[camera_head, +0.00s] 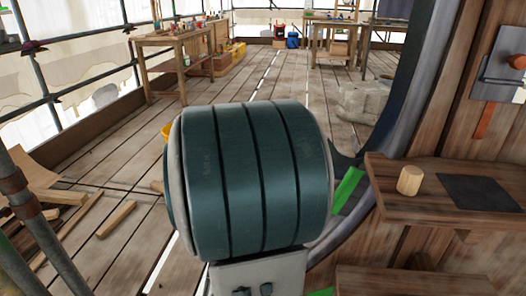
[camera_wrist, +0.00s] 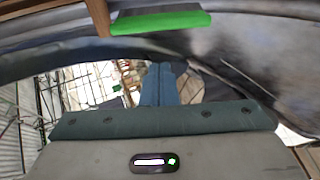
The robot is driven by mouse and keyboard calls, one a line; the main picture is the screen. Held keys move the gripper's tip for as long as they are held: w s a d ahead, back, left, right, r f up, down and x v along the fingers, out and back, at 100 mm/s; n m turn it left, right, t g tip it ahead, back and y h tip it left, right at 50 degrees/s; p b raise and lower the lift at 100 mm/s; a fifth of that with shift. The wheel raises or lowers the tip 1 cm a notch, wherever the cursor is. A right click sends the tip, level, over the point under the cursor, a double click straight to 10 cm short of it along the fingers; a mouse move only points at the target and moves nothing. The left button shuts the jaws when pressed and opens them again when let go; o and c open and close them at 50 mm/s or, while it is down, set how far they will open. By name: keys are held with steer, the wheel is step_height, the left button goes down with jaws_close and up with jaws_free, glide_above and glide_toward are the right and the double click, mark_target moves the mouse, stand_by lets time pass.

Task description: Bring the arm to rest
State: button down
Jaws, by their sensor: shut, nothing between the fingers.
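In the wrist view my gripper (camera_wrist: 159,68) reaches out beyond its grey and teal housing. Its two bluish fingers lie side by side and are shut, with nothing held between them. In the head view my gripper is hidden. A large dark teal banded cylinder of my own body fills the middle of that view and covers what lies behind it.
A wooden shelf (camera_head: 445,195) at the right bears a wooden cylinder (camera_head: 409,180) and a dark square (camera_head: 482,192). A grey curved rim (camera_head: 405,118) rises beside it. Workbenches (camera_head: 180,50) stand farther back. Planks (camera_head: 75,222) lie left. The middle floor (camera_head: 270,75) is clear.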

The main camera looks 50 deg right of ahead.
steer(key=w+a+r+n+t+y+p, duration=0.2)
steer(key=a+r+t+y+p, duration=0.1)
steer(key=a+r+p, duration=0.5)
steer(key=w+a+r+n+t+y+p, duration=0.2)
steer(key=a+r+y+p, duration=0.3)
steer(key=a+r+p, duration=0.4)
steer(key=w+a+r+n+t+y+p, duration=0.1)
steer(key=w+a+r+t+y+p, duration=0.1)
steer(key=a+r+p, duration=0.7)
steer(key=a+t+y+p, duration=0.1)
steer(key=a+y+p, duration=0.1)
steer(key=a+p, duration=0.4)
steer(key=shift+a+r+n+t+p, duration=0.3)
steer(key=shift+a+n, duration=0.1)
steer(key=shift+a, duration=1.75)
steer(key=shift+w+d, duration=0.1)
steer(key=shift+d, duration=0.1)
